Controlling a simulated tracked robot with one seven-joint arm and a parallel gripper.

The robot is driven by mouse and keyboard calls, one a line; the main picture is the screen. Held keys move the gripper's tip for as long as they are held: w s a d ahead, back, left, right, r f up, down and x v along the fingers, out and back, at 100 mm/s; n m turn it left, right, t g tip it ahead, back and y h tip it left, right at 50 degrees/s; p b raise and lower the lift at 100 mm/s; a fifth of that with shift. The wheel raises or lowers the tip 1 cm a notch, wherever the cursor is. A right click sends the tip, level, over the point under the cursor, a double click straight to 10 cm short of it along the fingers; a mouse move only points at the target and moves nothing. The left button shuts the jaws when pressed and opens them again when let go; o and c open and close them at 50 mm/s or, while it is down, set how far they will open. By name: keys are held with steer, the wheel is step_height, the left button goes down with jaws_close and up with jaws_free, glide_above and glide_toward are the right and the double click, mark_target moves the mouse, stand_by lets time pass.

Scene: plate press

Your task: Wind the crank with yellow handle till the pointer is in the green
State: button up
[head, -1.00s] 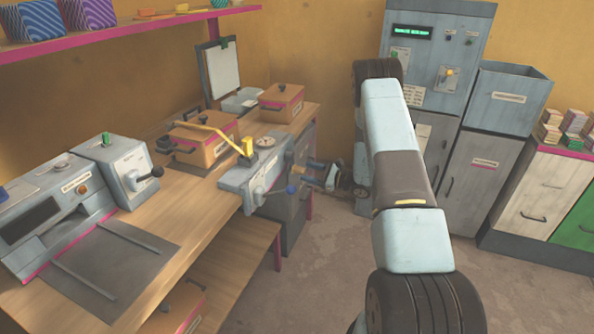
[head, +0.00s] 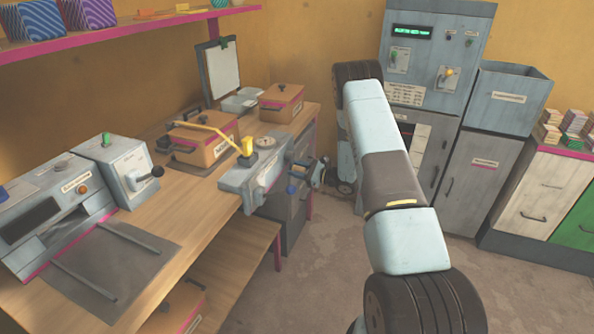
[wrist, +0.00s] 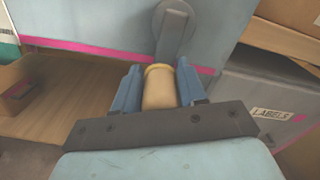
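The crank's tan-yellow handle (wrist: 160,88) stands in the middle of the wrist view, below its grey crank arm (wrist: 172,35) on the machine's blue-grey side. My gripper (wrist: 160,85) has one blue finger on each side of the handle, close against it, with no clear gap. In the head view my gripper (head: 302,174) is at the right side of the grey press (head: 236,180), hiding the handle. A round pale dial (head: 266,143) sits on the press; its pointer and any green zone are too small to read.
Orange boxes (head: 281,103) stand behind on the bench. A grey device with a black knob (head: 122,172) is left. Floor (head: 320,250) is clear right of the bench.

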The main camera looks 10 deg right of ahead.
jaws_close()
steer(key=shift+s+a, duration=0.1)
stand_by(0.3)
